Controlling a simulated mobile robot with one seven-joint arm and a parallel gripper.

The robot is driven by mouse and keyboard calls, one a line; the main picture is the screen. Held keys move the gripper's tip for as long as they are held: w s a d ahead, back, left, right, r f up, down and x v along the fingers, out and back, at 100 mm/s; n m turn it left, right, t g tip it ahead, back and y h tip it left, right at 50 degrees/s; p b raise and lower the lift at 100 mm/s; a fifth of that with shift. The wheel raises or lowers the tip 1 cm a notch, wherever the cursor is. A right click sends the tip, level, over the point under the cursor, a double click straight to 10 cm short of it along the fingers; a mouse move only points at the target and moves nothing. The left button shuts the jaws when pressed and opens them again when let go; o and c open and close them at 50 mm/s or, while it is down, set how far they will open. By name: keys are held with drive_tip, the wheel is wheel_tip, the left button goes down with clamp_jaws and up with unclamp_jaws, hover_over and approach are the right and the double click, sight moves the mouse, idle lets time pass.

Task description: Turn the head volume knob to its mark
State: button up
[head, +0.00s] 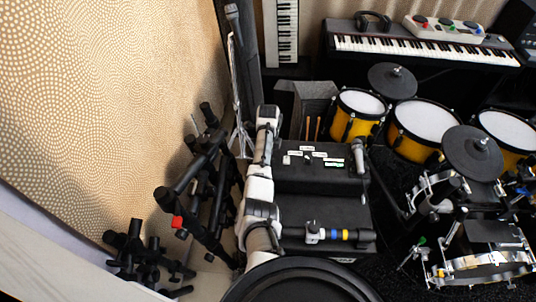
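A black box, likely the amp head (340,180), stands just left of the drums in the head view. Its top carries several small white labels and small knobs or controls. They are too small to read, and I cannot tell which is the volume knob or where its mark lies.
Black stands (205,185) crowd the left. Yellow drums (412,128) fill the right; a keyboard (430,50) is behind.

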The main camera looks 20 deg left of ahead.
idle(0.4)
drive_tip(key=o, duration=1)
drive_tip(key=shift+c, duration=0.2)
wheel_tip(320, 180, up, 14)
drive_tip(key=b, duration=0.2)
